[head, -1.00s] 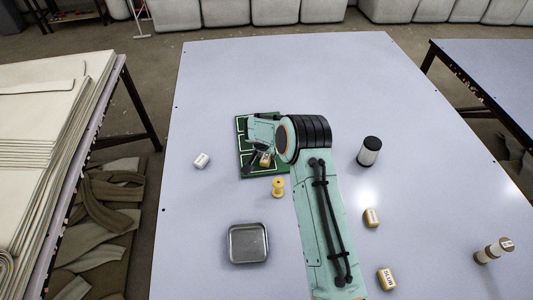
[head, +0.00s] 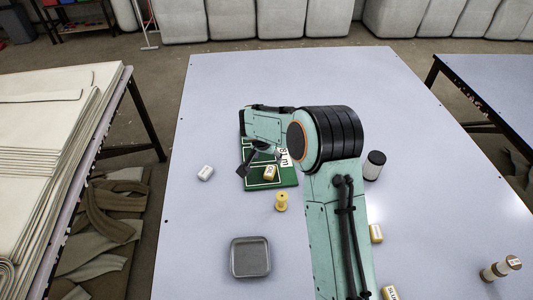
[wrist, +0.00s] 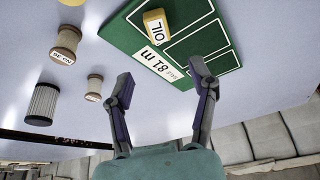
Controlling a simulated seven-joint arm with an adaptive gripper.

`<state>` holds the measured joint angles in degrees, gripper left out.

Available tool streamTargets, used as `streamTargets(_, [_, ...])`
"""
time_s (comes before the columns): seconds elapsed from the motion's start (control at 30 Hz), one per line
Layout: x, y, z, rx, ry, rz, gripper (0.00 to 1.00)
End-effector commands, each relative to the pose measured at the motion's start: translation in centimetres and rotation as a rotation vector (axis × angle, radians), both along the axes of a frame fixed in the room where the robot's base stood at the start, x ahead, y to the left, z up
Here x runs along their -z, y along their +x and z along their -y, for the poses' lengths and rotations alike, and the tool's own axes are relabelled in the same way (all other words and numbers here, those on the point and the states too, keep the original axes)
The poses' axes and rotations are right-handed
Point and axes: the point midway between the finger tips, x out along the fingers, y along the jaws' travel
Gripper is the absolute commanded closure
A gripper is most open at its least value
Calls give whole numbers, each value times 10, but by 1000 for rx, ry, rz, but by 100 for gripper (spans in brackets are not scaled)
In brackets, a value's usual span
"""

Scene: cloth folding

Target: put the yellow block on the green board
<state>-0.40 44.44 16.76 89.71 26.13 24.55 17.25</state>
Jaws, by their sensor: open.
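The yellow block (head: 270,173) has a white top marked "OIL". It lies on the green board (head: 285,180), near the board's front edge. The wrist view shows the same block (wrist: 154,27) at one side of the board (wrist: 122,36), beside a printed white label (wrist: 160,63). My gripper (head: 260,160) is over the board, partly hidden by my arm. In the wrist view its two fingers (wrist: 161,72) stand wide apart with nothing between them. The block is beyond the fingertips and clear of both. My arm hides the right part of the board.
A white block (head: 205,173) lies left. The far tabletop is clear.

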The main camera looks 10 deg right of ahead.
Motion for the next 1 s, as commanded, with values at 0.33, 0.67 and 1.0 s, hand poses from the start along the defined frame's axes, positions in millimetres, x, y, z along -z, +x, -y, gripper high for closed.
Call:
streamTargets(0.33, [-27, -13, -2, -16, -2, -7, 42])
streamTargets(0.67, [-130, -180, 22, -244, 4, -202, 42])
streamTargets(1.0, [-138, -358, 22, -476, 108, -372, 42])
